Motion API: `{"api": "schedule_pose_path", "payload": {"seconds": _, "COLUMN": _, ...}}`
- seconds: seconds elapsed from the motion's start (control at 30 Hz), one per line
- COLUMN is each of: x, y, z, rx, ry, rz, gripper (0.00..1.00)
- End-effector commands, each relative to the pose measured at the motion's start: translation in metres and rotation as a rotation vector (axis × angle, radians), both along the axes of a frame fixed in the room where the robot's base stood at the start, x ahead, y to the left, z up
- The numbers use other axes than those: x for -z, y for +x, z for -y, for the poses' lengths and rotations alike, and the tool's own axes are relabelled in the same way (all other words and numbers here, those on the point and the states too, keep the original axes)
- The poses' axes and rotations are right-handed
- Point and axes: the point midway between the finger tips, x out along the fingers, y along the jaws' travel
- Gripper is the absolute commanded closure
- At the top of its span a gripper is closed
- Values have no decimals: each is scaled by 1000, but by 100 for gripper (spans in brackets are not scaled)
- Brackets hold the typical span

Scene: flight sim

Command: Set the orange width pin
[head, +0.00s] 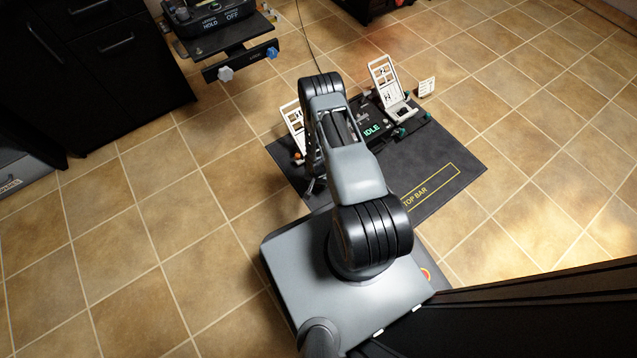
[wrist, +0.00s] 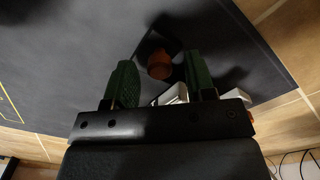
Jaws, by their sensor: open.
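The orange width pin (wrist: 159,66) shows in the wrist view as a round orange knob, between and just beyond the green fingertips of my gripper (wrist: 160,80). My gripper is open, with a clear gap between the fingers. I see no contact between fingers and pin. In the head view a small orange knob (head: 298,156) shows at the left edge of the pedal unit (head: 372,128), beside the left white pedal (head: 292,115). My arm covers part of the unit, and my gripper is mostly hidden behind it there.
The pedal unit sits on a dark mat (head: 440,165) with a yellow "TOP BAR" outline (head: 430,187). The right white pedal (head: 388,82) stands upright. A stand with a throttle-like panel (head: 215,35) is at upper left. Black cabinets (head: 95,60) stand at left. Tiled floor is open around the mat.

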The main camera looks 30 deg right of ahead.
Motion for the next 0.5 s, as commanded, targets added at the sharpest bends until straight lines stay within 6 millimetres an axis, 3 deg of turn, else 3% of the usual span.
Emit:
{"api": "schedule_pose_path", "payload": {"seconds": 0.27, "x": 0, "y": 0, "z": 0, "rx": 0, "ry": 0, "rz": 0, "gripper": 50}}
{"api": "schedule_pose_path", "payload": {"seconds": 0.5, "x": 0, "y": 0, "z": 0, "rx": 0, "ry": 0, "rz": 0, "gripper": 73}}
